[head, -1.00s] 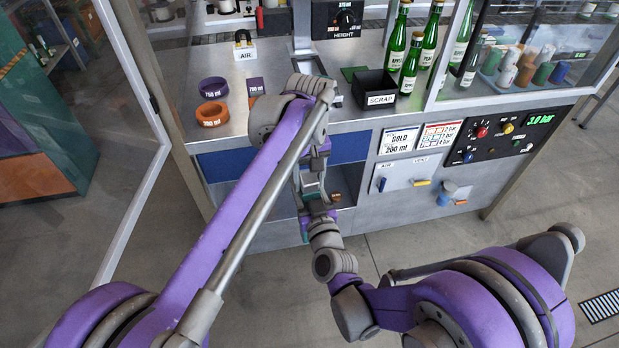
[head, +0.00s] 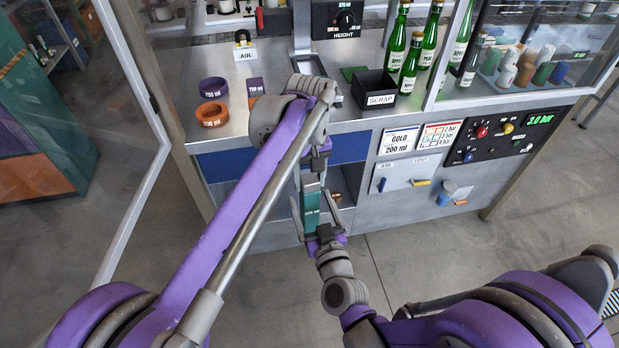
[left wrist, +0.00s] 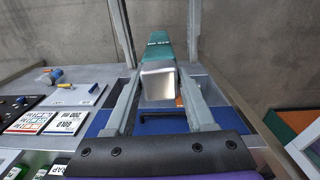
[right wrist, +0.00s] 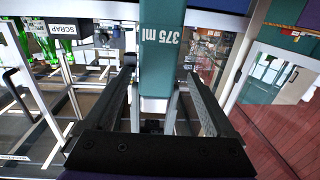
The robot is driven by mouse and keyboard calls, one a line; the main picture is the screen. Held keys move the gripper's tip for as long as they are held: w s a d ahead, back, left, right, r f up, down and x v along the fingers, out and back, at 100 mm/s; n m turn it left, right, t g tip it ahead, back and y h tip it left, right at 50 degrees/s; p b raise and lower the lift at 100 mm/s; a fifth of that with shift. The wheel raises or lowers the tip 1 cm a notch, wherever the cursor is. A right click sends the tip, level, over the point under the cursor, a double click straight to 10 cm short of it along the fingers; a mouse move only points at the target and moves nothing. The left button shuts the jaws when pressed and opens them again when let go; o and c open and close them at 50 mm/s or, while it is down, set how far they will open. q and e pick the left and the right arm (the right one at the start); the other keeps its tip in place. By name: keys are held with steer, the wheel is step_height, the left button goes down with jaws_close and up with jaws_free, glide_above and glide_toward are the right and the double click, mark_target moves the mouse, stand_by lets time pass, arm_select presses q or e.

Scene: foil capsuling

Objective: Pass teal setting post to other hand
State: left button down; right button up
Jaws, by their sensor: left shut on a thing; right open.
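The teal setting post (head: 311,208), marked 375 ml, is held in front of the bench. My left gripper (head: 315,170) is shut on it near its silver end (left wrist: 158,82), which shows in the left wrist view. My right gripper (head: 314,206) comes from below and is open, with its fingers on either side of the teal part. In the right wrist view the post (right wrist: 161,45) stands between the right fingers (right wrist: 163,80), with gaps visible on both sides.
The bench front with a shelf opening lies just beyond the grippers. On top are orange (head: 212,114) and purple (head: 214,87) rings, a black scrap bin (head: 375,89) and green bottles (head: 411,65). A glass panel stands at the left.

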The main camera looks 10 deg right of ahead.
steer(key=s+d+f+g+h, duration=0.1)
steer(key=s+d+f+g, duration=0.2)
steer(key=s+g, duration=0.3)
steer(key=s+d+f+m+g, duration=0.1)
steer(key=s+d+f+g, duration=0.2)
steer(key=s+d+g, duration=0.3)
steer(key=s, duration=0.5)
steer(key=shift+s+g+h, duration=0.25)
steer(key=shift+g+h, duration=0.05)
steer(key=shift+h, duration=0.1)
steer(key=shift+d, duration=0.1)
